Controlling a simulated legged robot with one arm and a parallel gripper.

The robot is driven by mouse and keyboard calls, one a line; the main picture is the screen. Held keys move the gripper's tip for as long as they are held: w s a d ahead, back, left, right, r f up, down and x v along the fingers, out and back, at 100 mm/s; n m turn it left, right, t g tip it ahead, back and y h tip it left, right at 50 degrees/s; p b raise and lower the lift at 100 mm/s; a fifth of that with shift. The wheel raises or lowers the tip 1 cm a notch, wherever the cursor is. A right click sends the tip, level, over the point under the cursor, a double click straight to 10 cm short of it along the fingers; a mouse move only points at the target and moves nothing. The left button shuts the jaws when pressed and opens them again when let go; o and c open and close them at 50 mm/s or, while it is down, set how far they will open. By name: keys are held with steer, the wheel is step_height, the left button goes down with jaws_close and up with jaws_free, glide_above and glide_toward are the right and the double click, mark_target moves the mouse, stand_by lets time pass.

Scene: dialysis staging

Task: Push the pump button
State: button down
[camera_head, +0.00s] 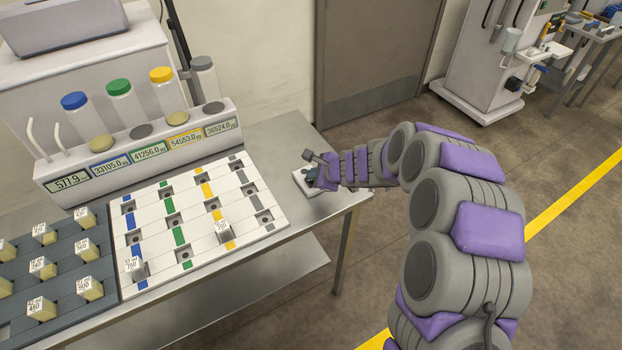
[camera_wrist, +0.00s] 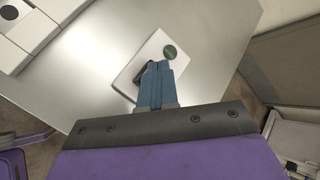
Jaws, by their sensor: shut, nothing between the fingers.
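The pump button is a dark green round button (camera_wrist: 170,52) on a small white plate (camera_wrist: 128,77) in the wrist view. In the head view the white plate (camera_head: 300,181) lies near the right end of the steel table, and my gripper hides most of it. My gripper (camera_wrist: 158,67) has its blue fingers together with nothing between them. In the wrist view the fingertips are over the plate, just short of the button; I cannot tell whether they touch it. My gripper also shows over the plate in the head view (camera_head: 317,174).
A white slotted board (camera_head: 130,220) with coloured stripes lies left of the plate. Behind it stands a white rack (camera_head: 150,150) with displays and capped bottles. A dark tray (camera_head: 70,265) with labelled blocks is at the left. The steel table (camera_head: 280,140) is bare around the plate.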

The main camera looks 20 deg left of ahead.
steer(key=shift+r, duration=0.15)
steer(key=shift+r+p, duration=0.75)
steer(key=shift+p, duration=0.05)
step_height(320, 180, up, 6)
steer(key=p, duration=0.5)
stand_by(0.3)
